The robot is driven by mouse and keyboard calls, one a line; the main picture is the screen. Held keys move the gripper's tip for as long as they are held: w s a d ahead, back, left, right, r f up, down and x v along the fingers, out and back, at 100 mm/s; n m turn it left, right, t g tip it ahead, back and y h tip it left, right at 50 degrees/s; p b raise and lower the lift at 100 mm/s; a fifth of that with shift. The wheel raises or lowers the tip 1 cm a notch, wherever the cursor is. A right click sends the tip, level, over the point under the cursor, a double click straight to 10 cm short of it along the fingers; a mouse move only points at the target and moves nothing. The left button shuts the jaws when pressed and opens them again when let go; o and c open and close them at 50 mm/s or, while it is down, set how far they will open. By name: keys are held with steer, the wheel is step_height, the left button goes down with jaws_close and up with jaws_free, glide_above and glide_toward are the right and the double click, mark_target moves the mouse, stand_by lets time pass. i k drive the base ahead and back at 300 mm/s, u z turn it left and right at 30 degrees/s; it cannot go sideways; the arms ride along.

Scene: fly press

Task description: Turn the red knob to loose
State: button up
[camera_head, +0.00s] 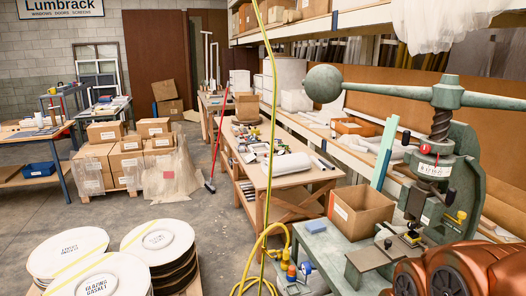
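The green fly press (470,165) stands at the right, with a ball-ended arm across its top and a dark screw below. A small red part (425,149) sits at the foot of the screw, above a white label. My gripper is out of view. My copper-coloured arm (482,268) fills the lower right corner, in front of the press's lower part.
The press stands on a green bench (345,250). An open cardboard box (360,212) is left of the press. A yellow hose (268,120) hangs down to the floor. The floor (215,225) between is partly clear.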

mark_target(425, 149)
steer(key=z, duration=0.9)
